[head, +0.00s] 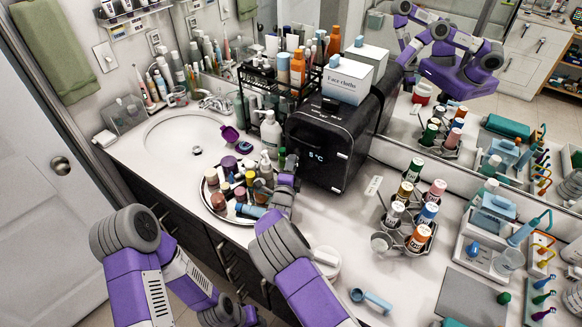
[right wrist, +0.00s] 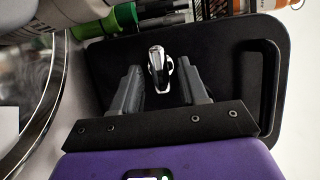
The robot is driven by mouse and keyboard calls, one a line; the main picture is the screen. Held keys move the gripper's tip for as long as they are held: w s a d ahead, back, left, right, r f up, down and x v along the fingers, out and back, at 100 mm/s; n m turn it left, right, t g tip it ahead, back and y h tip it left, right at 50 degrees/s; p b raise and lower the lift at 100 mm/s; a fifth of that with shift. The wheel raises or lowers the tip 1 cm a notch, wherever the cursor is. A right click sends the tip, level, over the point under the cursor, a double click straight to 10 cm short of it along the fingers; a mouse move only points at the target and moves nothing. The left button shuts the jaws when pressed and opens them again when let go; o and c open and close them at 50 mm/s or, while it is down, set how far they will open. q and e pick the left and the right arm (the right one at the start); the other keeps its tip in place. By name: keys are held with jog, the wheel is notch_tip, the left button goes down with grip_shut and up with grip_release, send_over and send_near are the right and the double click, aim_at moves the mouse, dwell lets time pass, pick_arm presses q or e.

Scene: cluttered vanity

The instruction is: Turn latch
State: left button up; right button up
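The latch (right wrist: 157,65) is a small chrome lever on the black front door of the cabinet (right wrist: 222,62). In the head view this cabinet (head: 330,130) is a black box with a lit "5°C" display. My right gripper (right wrist: 155,85) is open, with one dark finger on each side of the latch. I see gaps between the fingers and the latch, and nothing is held. In the head view my right gripper (head: 287,176) is at the cabinet's lower left front and the latch cannot be made out. My left arm reaches down to the bottom edge, where its fingertips are not visible.
A round tray (head: 212,208) crowded with bottles and jars sits just left of my right gripper. A black rack (head: 262,92) of bottles stands behind it. A face-cloths box (head: 346,80) is on the cabinet. A bottle carousel (head: 405,232) stands to the right.

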grip_shut()
jog(key=shift+a+f+m+t+h+b, duration=0.15)
jog(key=shift+m+t+h+b, duration=0.35)
jog(key=shift+m+b, duration=1.25)
jog(key=shift+f+m+t+h+b, duration=0.2)
jog(key=shift+m+t+h+b, duration=0.3)
jog(key=shift+m+b, duration=1.25)
jog(key=shift+m, duration=0.3)
jog(key=shift+o, duration=0.7)
grip_release()
jog(key=shift+p, duration=0.3)
